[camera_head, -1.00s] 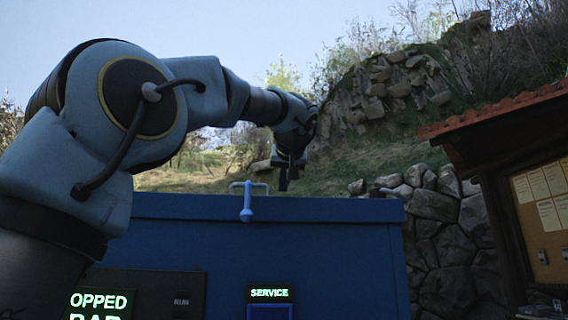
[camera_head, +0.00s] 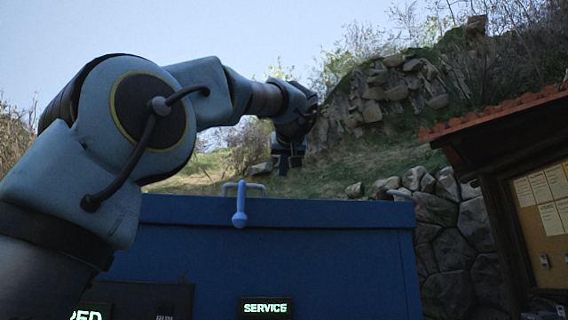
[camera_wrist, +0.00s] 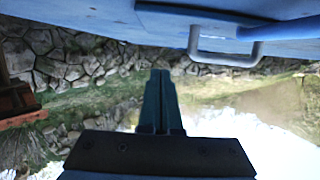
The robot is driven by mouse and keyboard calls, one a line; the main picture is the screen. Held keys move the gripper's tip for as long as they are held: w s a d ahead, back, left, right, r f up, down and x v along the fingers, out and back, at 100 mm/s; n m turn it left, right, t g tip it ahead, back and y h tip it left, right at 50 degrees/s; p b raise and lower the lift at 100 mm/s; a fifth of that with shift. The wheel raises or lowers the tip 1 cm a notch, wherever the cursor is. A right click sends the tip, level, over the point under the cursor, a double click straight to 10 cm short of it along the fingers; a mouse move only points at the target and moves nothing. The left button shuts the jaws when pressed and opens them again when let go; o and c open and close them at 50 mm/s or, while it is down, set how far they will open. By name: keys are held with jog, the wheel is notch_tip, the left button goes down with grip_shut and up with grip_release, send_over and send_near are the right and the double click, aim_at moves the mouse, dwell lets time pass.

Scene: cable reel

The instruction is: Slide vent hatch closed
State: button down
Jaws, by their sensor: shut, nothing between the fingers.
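A blue cabinet (camera_head: 330,250) stands ahead in the head view. A pale U-shaped handle (camera_head: 257,187) rises from its top. It also shows, upside down, in the wrist view (camera_wrist: 226,58) on the blue top surface. A blue rounded lever (camera_head: 240,208) stands at the cabinet's top front edge.
A lit "SERVICE" sign (camera_head: 265,307) is on the cabinet's front. A stone wall (camera_head: 450,230) and a roofed notice board (camera_head: 545,210) stand to the right. A grassy rocky slope (camera_head: 350,165) lies behind. There is open air above the cabinet.

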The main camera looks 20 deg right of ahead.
jog(key=shift+s+f+p+x, duration=0.15)
jog(key=shift+f+x, duration=0.2)
jog(key=shift+x, duration=1.15)
jog(key=shift+f+p+x, duration=0.1)
jog(key=shift+f+x, duration=0.25)
jog(key=shift+x, duration=1.15)
jog(key=shift+s+f+p+x, duration=0.15)
jog(key=shift+f+x, duration=0.2)
jog(key=shift+x, duration=1.2)
jog(key=shift+a, duration=0.15)
